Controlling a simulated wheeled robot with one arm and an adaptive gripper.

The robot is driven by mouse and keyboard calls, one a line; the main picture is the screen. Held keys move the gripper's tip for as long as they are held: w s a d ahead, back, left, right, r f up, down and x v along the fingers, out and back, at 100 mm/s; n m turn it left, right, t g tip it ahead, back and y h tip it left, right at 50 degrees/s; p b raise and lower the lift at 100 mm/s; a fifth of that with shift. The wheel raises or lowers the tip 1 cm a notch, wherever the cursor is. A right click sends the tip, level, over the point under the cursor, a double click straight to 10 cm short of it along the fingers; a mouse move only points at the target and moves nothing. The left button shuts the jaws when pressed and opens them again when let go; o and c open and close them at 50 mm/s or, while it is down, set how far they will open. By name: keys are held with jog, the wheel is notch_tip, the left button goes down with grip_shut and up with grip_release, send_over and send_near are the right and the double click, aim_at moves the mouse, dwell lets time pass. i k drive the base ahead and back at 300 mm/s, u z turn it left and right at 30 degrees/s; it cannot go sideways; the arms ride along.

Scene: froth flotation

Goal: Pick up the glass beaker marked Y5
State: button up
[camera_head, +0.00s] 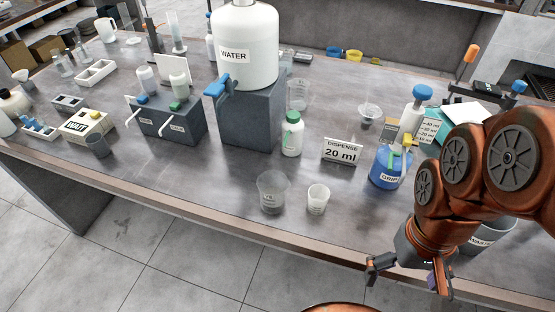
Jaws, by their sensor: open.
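A clear glass beaker (272,192) stands upright near the front edge of the table, left of centre in the picture. It bears a small mark that looks like Y5, though the print is blurred. A second clear beaker (298,95) stands farther back beside the water stand, its mark too small to read. My gripper (408,282) is at the lower right, in front of the table edge. Its two fingers are spread with nothing between them. It is well to the right of the front beaker and apart from it.
A small white cup (317,198) stands close to the right of the front beaker. Behind are a green-capped bottle (292,134), a "DISPENSE 20 ml" sign (341,151) and a blue dispenser bottle (389,168). The table (215,178) is clear left of the beaker.

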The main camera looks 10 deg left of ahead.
aim_at(273, 186)
jog(key=z, duration=1.55)
jog(key=k, duration=1.6)
jog(key=u, duration=1.9)
jog(key=i, duration=0.5)
